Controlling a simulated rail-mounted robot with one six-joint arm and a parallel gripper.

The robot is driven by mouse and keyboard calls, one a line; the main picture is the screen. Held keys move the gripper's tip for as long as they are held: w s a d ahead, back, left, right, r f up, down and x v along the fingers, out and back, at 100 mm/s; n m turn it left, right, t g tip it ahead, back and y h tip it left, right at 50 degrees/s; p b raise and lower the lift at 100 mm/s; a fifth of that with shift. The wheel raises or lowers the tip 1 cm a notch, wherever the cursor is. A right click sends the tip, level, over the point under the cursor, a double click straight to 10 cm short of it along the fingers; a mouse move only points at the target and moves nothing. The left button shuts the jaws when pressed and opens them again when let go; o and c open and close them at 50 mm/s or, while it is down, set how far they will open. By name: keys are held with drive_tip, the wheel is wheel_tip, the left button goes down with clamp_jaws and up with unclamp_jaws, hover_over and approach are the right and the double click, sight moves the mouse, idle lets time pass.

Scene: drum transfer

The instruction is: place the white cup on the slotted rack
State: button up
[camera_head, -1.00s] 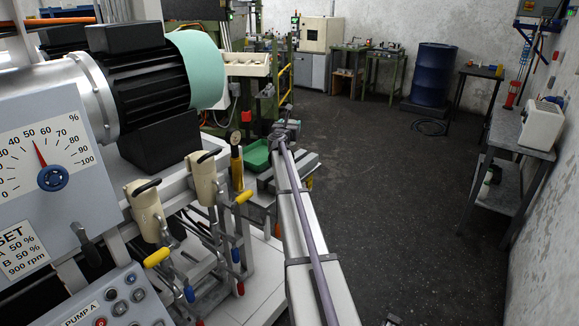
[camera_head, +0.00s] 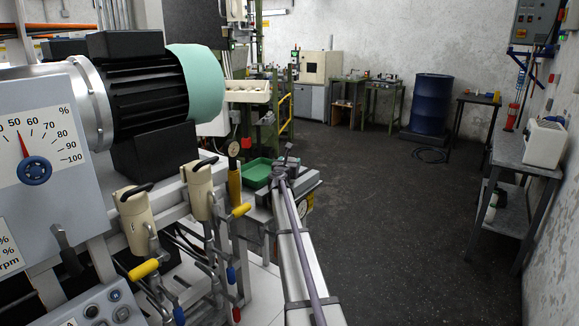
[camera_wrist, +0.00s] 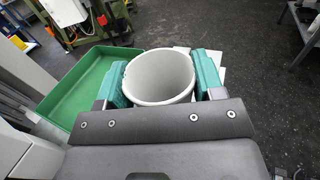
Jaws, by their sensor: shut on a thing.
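The white cup (camera_wrist: 160,85) is in the wrist view, with its open mouth facing the camera. My gripper (camera_wrist: 160,72) is shut on it, with one green jaw pad on each side of the cup. The cup's base is hidden. In the head view my arm reaches away from the camera, and the cup cannot be made out there. I cannot make out a slotted rack in either view.
An empty green tray (camera_wrist: 75,90) lies left of the cup in the wrist view; it also shows in the head view (camera_head: 258,171). A machine with a dial (camera_head: 36,171) fills the left. A metal table (camera_head: 520,150) stands at right. Open floor (camera_head: 400,230) lies between.

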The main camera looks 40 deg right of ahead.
drive_tip(key=o, duration=0.9)
drive_tip(key=shift+r, duration=0.1)
drive_tip(key=v, duration=1.2)
drive_tip(key=shift+s, duration=0.1)
